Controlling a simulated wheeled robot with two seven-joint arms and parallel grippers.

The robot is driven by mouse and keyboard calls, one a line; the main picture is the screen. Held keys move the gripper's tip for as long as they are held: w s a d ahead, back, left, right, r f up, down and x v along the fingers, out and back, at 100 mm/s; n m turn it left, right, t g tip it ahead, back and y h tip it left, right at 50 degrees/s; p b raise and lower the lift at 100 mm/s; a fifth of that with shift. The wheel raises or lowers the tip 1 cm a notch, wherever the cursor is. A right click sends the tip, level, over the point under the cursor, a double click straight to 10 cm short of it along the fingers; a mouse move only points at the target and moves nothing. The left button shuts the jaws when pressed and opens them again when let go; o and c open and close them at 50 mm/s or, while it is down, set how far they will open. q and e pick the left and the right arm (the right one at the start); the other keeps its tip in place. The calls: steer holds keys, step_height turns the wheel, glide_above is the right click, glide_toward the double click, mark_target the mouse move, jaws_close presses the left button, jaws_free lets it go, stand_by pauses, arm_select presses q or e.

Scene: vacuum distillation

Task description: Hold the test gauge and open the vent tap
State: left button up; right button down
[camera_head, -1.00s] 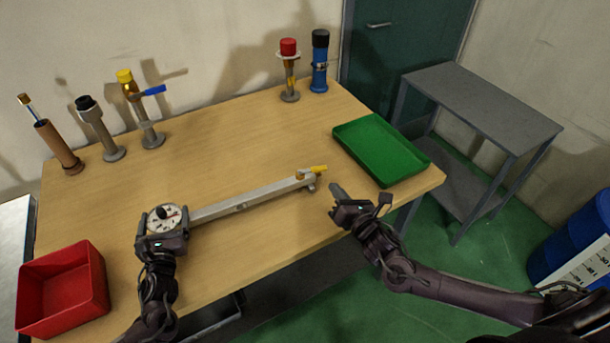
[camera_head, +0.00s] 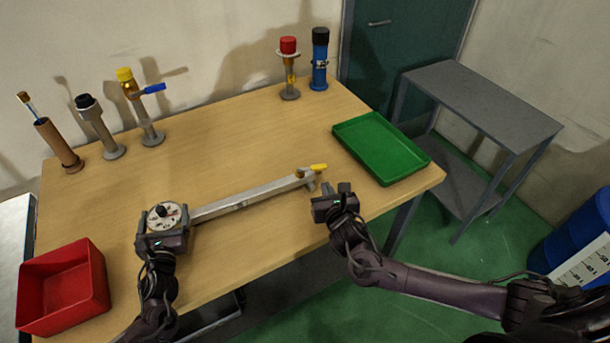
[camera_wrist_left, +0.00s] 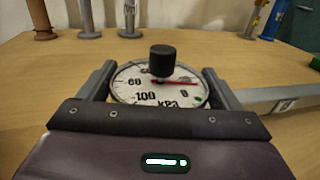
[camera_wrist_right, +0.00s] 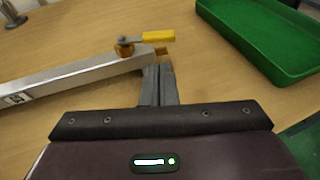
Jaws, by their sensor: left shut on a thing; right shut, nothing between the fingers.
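The test gauge (camera_head: 163,214) has a round white dial marked kPa, with a black knob at its centre and a red needle. My left gripper (camera_head: 161,226) is shut on the gauge; in the left wrist view its fingers sit on both sides of the dial (camera_wrist_left: 160,95). A long grey metal bar (camera_head: 250,195) runs right from the gauge. At its right end is the vent tap (camera_head: 318,168) with a yellow lever, also seen in the right wrist view (camera_wrist_right: 158,37). My right gripper (camera_head: 333,190) is shut and empty, its fingertips just in front of the bar's tap end.
A green tray (camera_head: 380,148) lies at the table's right edge and a red bin (camera_head: 63,288) at the lower left. Several upright fittings stand along the back, including one with a blue lever (camera_head: 153,89). The table's middle behind the bar is clear.

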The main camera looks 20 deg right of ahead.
mark_target(322, 168)
steer(key=w, duration=0.5)
steer(key=shift+w+d+f, duration=0.2)
steer(key=shift+d, duration=0.15)
steer(key=shift+w+d+n+y, duration=0.3)
steer(key=shift+w+d, duration=0.1)
steer(key=shift+d, duration=0.05)
steer(key=shift+w+d+y, duration=0.2)
steer(key=shift+w+y, duration=0.1)
steer(key=shift+w, duration=0.1)
